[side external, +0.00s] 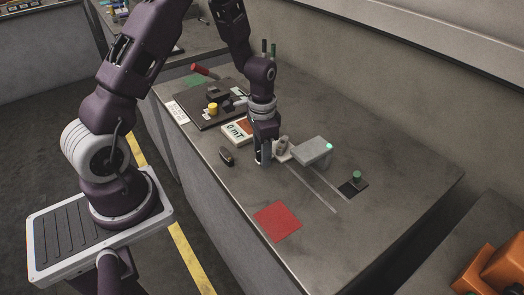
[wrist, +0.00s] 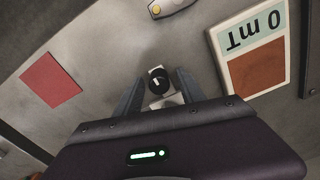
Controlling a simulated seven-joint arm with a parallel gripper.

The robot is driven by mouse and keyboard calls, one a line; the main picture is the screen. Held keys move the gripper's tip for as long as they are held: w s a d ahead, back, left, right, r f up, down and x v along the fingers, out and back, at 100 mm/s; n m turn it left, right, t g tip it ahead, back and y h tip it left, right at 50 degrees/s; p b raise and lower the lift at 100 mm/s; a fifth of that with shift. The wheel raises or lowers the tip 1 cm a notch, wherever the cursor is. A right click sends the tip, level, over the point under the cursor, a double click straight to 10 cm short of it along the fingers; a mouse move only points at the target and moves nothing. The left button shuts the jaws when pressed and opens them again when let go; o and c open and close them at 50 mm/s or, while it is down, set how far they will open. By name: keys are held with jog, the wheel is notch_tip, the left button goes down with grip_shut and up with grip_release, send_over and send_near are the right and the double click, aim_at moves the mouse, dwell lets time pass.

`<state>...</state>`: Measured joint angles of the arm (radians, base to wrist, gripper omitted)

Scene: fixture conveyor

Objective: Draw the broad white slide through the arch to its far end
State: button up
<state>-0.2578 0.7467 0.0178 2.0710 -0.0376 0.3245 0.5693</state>
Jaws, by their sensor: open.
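The broad white slide (side external: 282,156) is a pale, low piece on the bench at the near end of the arch, with a grey upright part on it. My gripper (side external: 262,160) points down just left of the slide, low over the bench. In the wrist view its fingers are open on either side of a dark round knob (wrist: 158,80) above a pale block (wrist: 167,101). I cannot tell whether the fingers touch it. The inside of the arch is hidden.
Two pale strips run along the bench near the arch. A green cylinder (side external: 357,176) stands on a dark pad at right. A red square (side external: 277,221) lies in front.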

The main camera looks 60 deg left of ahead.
grip_shut()
dwell(1.4)
